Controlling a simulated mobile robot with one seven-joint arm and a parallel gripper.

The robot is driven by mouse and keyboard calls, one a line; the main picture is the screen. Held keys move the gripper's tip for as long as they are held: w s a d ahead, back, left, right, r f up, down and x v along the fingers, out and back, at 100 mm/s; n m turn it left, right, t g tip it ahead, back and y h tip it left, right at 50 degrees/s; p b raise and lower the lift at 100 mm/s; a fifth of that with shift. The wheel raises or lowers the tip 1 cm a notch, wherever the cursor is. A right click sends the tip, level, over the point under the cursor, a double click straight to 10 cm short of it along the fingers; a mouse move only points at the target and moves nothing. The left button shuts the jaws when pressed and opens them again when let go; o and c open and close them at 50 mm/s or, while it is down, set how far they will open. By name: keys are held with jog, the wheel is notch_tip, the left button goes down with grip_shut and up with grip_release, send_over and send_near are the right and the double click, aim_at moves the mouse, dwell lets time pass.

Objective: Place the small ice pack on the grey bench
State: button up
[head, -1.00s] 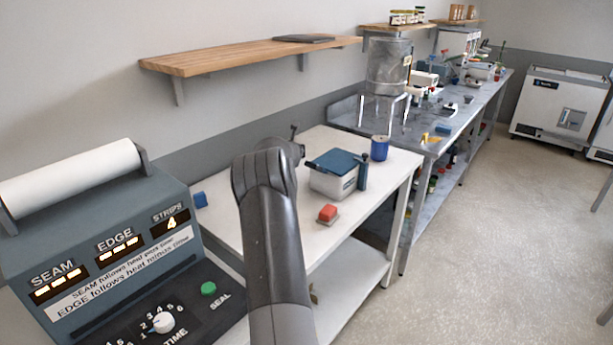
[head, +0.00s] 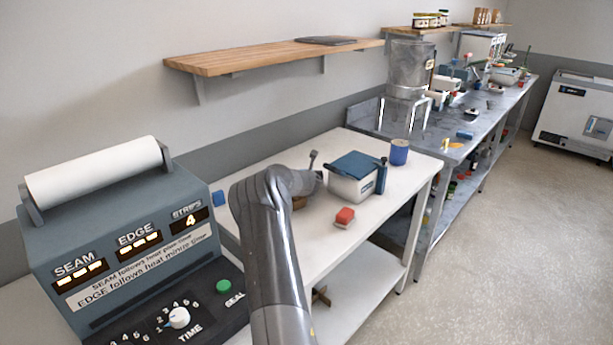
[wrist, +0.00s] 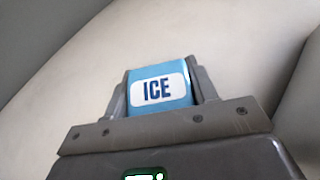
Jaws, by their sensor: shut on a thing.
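The small ice pack, a light blue block (wrist: 178,104) with a white label reading ICE, shows in the wrist view. My gripper (wrist: 160,88) is shut on it, with one finger on each side. In the head view my forearm covers most of the gripper, and I cannot make out the pack there. The grey bench (head: 452,150), a metal-topped one, runs along the wall at the back right, beyond the white table. The wrist view has only a plain pale surface behind the pack; I cannot tell what it is.
A sealing machine (head: 120,250) stands at left. A wooden shelf (head: 270,58) hangs above.

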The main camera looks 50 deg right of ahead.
jog(key=shift+f, duration=0.1)
jog(key=o, duration=1.1)
jog(key=shift+s+a+r, duration=0.1)
jog(key=shift+a+r, duration=0.05)
jog(key=shift+r, duration=0.1)
jog(key=shift+s+a+r, duration=0.1)
jog(key=shift+s+a, duration=0.15)
jog(key=shift+s+a+r, duration=0.6)
jog(key=shift+s+r, duration=0.1)
jog(key=shift+r, duration=0.1)
jog(key=shift+o, duration=0.6)
jog(key=shift+r, duration=3.05)
